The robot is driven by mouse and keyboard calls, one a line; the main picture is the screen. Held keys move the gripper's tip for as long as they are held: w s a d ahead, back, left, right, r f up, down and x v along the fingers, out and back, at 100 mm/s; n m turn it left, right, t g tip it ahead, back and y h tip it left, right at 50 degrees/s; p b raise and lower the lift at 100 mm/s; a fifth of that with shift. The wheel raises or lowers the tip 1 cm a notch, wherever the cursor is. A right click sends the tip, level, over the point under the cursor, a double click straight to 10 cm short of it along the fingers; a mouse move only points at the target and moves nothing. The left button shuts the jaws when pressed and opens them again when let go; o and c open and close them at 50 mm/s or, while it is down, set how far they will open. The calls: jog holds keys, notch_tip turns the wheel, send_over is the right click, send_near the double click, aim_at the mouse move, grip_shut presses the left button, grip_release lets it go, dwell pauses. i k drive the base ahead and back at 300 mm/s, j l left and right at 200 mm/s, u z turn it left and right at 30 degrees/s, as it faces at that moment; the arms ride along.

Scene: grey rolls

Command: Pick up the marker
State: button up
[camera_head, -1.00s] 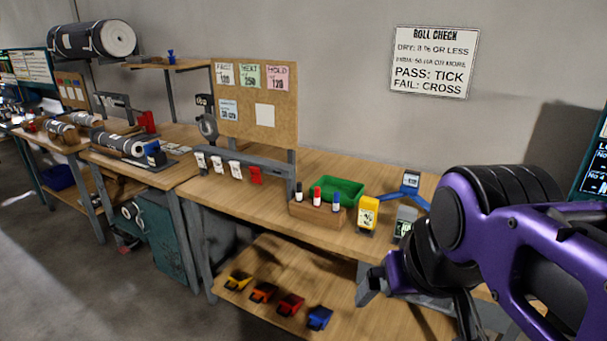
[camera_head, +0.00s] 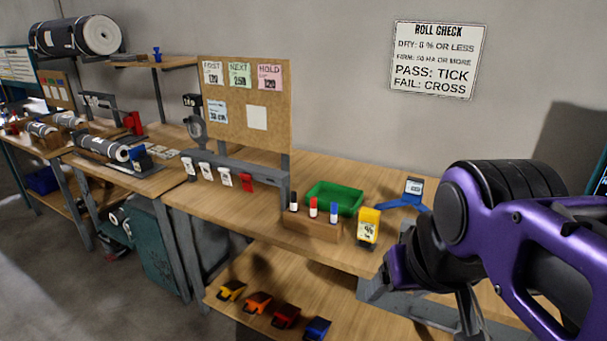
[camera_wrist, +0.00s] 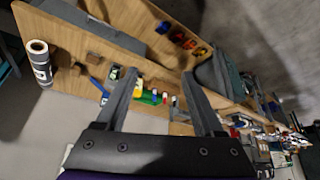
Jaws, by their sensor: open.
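Three upright markers stand in a wooden block (camera_head: 312,226) on the bench: a black-capped marker (camera_head: 293,203), a red-capped marker (camera_head: 313,208) and a blue-capped marker (camera_head: 333,212). The wrist view shows them small and far off, between my fingers. My gripper (camera_wrist: 160,75) is open and empty, its two grey fingers spread well apart. It is away from the markers and touches nothing I can see. In the head view my arm covers the right end of the bench, and the gripper is mostly hidden.
A green tray (camera_head: 335,197) sits behind the markers. A yellow meter (camera_head: 368,226) stands right of the block, and a blue stand (camera_head: 405,200) is farther back.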

aim_at(334, 210)
jog(key=i+j+z, duration=0.35)
jog(key=j, duration=0.2)
jog(key=i+j+z, duration=0.2)
jog(key=j, duration=0.15)
jog(key=i+j+z, duration=0.2)
jog(key=j, duration=0.15)
